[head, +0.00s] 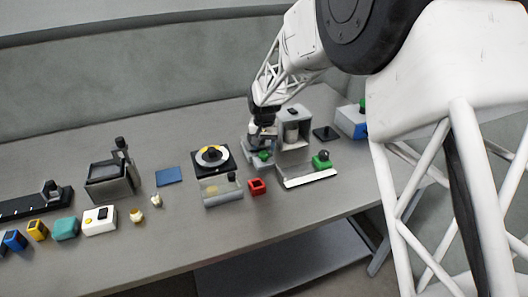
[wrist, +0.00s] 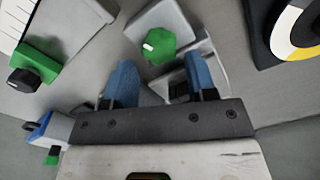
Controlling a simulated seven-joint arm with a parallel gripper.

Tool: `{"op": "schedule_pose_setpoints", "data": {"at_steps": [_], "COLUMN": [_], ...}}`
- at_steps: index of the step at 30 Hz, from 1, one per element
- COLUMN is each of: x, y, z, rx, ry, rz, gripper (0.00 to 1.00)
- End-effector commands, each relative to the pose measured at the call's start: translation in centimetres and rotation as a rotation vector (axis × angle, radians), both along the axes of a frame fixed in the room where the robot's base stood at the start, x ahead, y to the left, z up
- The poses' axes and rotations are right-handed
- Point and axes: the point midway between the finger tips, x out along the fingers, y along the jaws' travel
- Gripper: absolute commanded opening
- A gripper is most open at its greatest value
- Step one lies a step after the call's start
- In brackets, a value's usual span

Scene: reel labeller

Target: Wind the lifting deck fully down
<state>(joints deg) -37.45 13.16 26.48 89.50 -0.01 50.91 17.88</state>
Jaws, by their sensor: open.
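My gripper (head: 262,132) is at the grey machine, just above and behind a green knob (head: 264,155) on a low grey block. In the wrist view its two blue fingers (wrist: 161,84) are apart with nothing held between them. The green knob with a white mark (wrist: 158,46) lies just beyond the fingertips, apart from them as far as I can tell. A light grey part with a dark opening (wrist: 181,88) shows between and behind the fingers. The grey upright housing (head: 292,114) stands right of the gripper. I cannot tell which part is the lifting deck or its height.
A black turntable (head: 198,168), clear box (head: 222,198) and red block (head: 257,186) stand left and in front. A blue-white box (head: 350,121) is right. Small items line the left table edge.

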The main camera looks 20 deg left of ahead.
Motion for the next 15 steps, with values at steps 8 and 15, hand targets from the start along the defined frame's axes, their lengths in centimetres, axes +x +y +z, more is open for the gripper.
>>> {"op": "schedule_pose_setpoints", "data": {"at_steps": [8,15], "x": [0.0,0.0], "y": [0.0,0.0], "z": [-2.6,-3.1], "rx": [0.0,0.0], "ry": [0.0,-0.001], "rz": [0.0,0.0], "gripper": [0.52,0.52]}}
